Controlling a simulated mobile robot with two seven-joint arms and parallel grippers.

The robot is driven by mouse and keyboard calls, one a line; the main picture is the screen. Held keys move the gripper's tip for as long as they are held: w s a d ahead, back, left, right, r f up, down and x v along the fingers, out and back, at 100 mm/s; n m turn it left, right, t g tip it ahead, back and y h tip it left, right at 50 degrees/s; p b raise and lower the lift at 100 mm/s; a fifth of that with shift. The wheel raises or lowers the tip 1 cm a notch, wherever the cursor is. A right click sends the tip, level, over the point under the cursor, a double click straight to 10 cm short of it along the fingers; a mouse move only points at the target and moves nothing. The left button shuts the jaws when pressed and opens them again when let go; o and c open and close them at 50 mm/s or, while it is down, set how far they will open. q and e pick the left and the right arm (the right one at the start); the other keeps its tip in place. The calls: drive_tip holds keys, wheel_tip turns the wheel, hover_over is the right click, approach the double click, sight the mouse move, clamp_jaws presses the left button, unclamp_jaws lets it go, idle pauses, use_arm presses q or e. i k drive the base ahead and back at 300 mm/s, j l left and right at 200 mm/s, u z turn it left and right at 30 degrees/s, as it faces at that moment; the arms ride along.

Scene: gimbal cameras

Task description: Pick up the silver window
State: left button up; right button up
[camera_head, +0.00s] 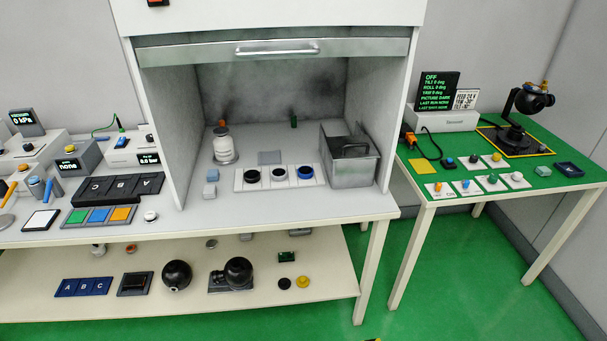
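I cannot single out a silver window for certain. A white holder board (265,187) inside the hood carries three round window-like pieces. The left one (251,176) and the middle one (278,173) have dark rims, and the right one (305,172) has a blue rim. A small silvery-grey round piece (211,244) lies on the lower shelf, too small to identify. Neither of my grippers is in view.
The raised hood sash (275,49) hangs above. A green table (470,173) with a black gimbal camera (519,118) stands right. Green floor separates the tables.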

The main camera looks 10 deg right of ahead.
sight(278, 175)
drive_tip(key=i+j, duration=0.15)
drive_tip(key=j, duration=0.25)
drive_tip(key=i+j, duration=0.2)
drive_tip(key=j, duration=0.15)
drive_tip(key=i+j, duration=0.15)
drive_tip(key=j, duration=0.25)
drive_tip(key=i+j+z, duration=0.1)
drive_tip(key=j, duration=0.3)
drive_tip(key=i+j, duration=0.25)
drive_tip(key=j, duration=0.15)
